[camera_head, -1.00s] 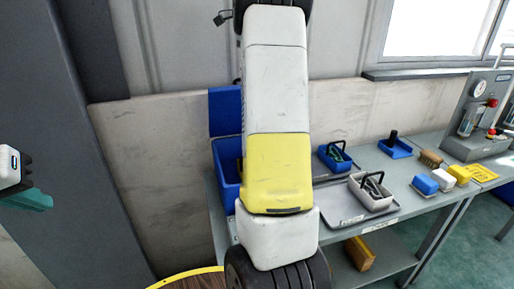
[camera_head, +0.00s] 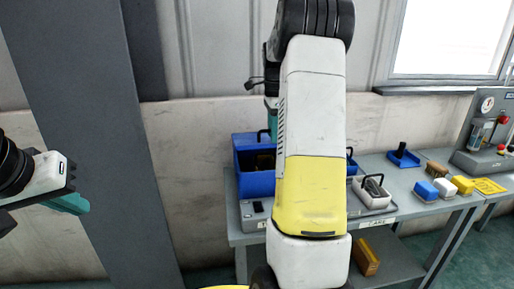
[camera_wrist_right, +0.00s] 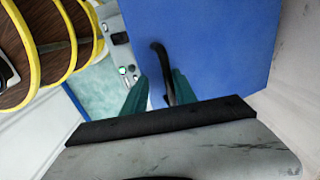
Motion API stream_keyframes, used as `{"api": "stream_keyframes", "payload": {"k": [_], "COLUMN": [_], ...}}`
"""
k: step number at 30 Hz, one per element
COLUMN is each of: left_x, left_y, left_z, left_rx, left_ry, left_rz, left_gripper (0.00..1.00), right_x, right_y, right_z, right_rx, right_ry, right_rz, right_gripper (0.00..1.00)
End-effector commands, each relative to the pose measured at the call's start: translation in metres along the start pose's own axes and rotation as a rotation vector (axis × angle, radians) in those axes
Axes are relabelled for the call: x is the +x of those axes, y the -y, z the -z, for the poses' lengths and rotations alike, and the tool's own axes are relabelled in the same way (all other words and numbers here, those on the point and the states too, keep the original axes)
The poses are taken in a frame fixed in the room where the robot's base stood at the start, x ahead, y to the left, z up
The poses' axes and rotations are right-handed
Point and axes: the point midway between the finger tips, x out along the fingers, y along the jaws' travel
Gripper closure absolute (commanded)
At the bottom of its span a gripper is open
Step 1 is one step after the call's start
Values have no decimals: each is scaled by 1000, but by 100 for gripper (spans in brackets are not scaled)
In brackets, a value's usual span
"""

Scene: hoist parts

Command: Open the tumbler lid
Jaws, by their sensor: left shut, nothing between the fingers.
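The tumbler (camera_head: 255,185) is a blue box on the bench, partly hidden behind my right arm in the head view. Its dark inside shows under a blue upper edge. A dark handle (camera_head: 263,133) stands at its top. In the right wrist view a blue panel (camera_wrist_right: 215,45) carries a black curved handle (camera_wrist_right: 160,55). My right gripper (camera_wrist_right: 159,77) has its teal fingers apart, with the handle between them and a gap on the left side. Whether it touches is unclear. My left gripper (camera_head: 72,204) is shut and empty at the far left, away from the bench.
The bench holds a grey bin with a black handle (camera_head: 373,195), a blue tray (camera_head: 403,158), a brush (camera_head: 436,168), and blue, white and yellow blocks. A yellow box (camera_head: 364,258) sits on the lower shelf. Yellow-rimmed wooden discs (camera_wrist_right: 25,90) show in the wrist view.

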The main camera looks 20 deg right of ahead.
Motion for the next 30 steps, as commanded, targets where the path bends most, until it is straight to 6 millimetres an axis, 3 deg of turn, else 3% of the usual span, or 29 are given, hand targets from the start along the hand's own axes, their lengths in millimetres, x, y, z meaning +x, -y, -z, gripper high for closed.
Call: {"api": "stream_keyframes", "payload": {"k": [9,21,22,27,30], "left_x": [0,0,0,0,0], "left_y": [0,0,0,0,0], "left_z": [0,0,0,0,0], "left_rx": [0,0,0,0,0], "left_ry": [0,0,0,0,0], "left_rz": [0,0,0,0,0], "left_gripper": [100,100,100,100,100], "right_x": [32,38,38,38,38], "right_y": [-9,-10,-10,-10,-11], "right_z": [0,0,0,0,-1], "right_rx": [1,1,1,0,0], "right_ry": [2,1,1,1,2], "right_rz": [123,150,149,147,145], "right_gripper": [68,68,69,100,100]}}
